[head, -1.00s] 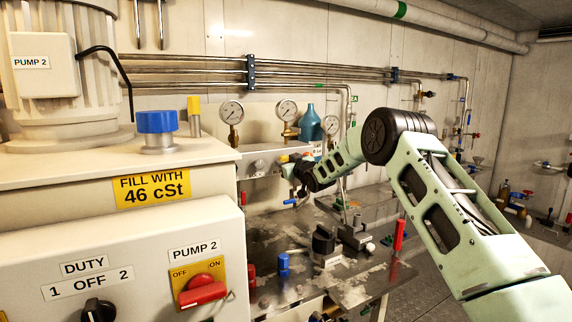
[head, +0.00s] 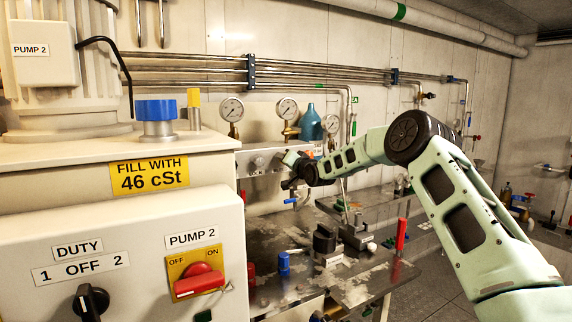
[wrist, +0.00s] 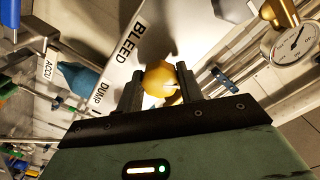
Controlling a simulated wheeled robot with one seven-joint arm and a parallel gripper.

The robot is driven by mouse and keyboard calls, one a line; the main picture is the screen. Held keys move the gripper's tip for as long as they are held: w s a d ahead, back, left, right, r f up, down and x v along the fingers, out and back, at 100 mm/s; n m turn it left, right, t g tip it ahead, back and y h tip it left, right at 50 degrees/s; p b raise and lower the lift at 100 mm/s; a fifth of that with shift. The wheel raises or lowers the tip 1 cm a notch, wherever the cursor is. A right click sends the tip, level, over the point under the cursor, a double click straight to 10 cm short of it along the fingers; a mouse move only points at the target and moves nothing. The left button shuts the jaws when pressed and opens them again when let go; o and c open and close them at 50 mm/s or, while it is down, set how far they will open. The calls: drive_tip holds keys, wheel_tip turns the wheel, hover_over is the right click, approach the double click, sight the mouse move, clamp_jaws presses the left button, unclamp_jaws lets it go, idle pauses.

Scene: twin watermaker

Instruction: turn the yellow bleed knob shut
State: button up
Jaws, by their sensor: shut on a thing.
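The yellow bleed knob (wrist: 159,80) shows in the wrist view between the two dark fingers of my gripper (wrist: 160,88). The fingers are shut on its sides. The knob stands out from a pale panel beside the BLEED label (wrist: 130,42). In the head view my gripper (head: 291,161) is at the front of the pale manifold block below the gauges, and the knob cannot be made out there. The knob's pointer or turn angle cannot be told.
In the head view, gauges (head: 231,110) and a teal bottle (head: 311,123) stand above the block. A red-handled tool (head: 401,233) stands upright on the bench.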

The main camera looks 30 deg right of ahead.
drive_tip(key=m+b, duration=0.1)
drive_tip(key=m, duration=0.3)
drive_tip(key=shift+f+b, duration=0.1)
drive_tip(key=shift+b, duration=0.3)
drive_tip(key=shift+m+b, duration=0.75)
drive_tip(key=shift+m, duration=0.85)
drive_tip(key=o, duration=1)
drive_tip(key=s+b, duration=0.3)
drive_tip(key=s, duration=1.4)
drive_tip(key=shift+s+d, duration=0.25)
drive_tip(key=shift+d, duration=0.05)
